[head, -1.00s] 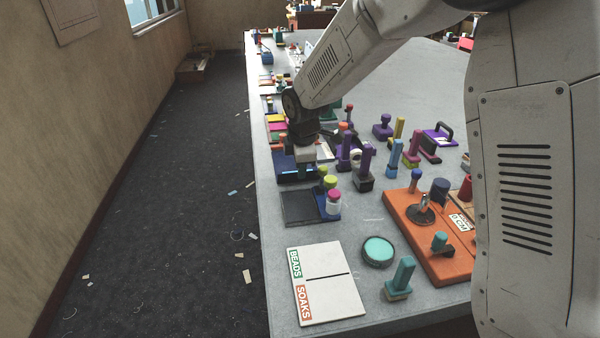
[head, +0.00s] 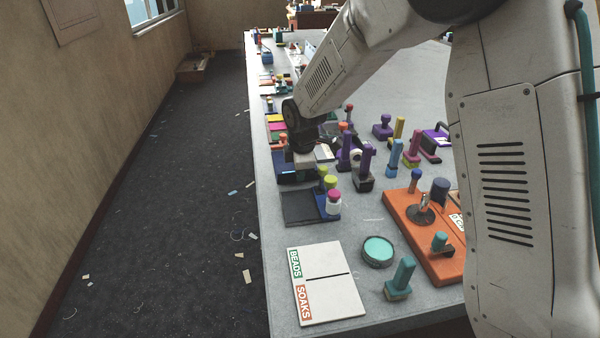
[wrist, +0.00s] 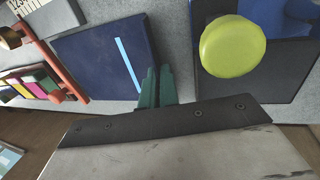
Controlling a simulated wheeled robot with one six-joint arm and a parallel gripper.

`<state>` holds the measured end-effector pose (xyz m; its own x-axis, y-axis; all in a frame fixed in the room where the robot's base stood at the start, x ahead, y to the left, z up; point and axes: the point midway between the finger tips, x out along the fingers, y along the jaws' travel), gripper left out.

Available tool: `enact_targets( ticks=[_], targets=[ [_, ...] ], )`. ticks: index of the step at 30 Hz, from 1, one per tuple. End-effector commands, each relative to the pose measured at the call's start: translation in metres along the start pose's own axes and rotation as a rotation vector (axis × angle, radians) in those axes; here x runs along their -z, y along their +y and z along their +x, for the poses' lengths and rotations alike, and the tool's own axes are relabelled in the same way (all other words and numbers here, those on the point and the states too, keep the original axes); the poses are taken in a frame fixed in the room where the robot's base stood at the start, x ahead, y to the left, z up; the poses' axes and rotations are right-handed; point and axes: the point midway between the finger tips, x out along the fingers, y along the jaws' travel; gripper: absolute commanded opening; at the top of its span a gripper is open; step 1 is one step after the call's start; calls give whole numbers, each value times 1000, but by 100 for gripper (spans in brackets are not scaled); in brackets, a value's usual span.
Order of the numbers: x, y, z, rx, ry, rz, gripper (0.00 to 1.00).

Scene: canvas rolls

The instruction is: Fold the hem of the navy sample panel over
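The navy sample panel (wrist: 85,62) lies flat on the grey table in the wrist view. A light blue stripe (wrist: 128,66) runs near its right edge. The panel also shows under my arm in the head view (head: 288,177), partly covered. My gripper (wrist: 156,70) has two green fingers side by side, with almost no gap between them. The fingertips are at the panel's right edge, beside the stripe. I cannot tell whether they touch the panel or pinch any fabric.
A dark panel with a yellow-green knob (wrist: 232,46) stands close to the right of my fingers. An orange-brown bar (wrist: 48,58) lies left of the panel. In the head view, purple posts (head: 364,165) stand right of my gripper, and a white BEADS/SOAKS board (head: 332,298) lies nearer.

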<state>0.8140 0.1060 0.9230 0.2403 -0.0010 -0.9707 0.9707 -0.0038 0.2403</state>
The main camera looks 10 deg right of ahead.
Motion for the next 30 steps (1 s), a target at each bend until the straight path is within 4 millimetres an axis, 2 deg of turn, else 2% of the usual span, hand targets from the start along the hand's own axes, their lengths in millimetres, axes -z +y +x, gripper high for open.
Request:
enact_targets(
  ticks=[8, 21, 30],
  targets=[
    [0, 7, 1, 134, 1, 1, 0],
    [0, 19, 4, 455, 1, 1, 0],
    [0, 22, 6, 581, 1, -1, 0]
  ],
)
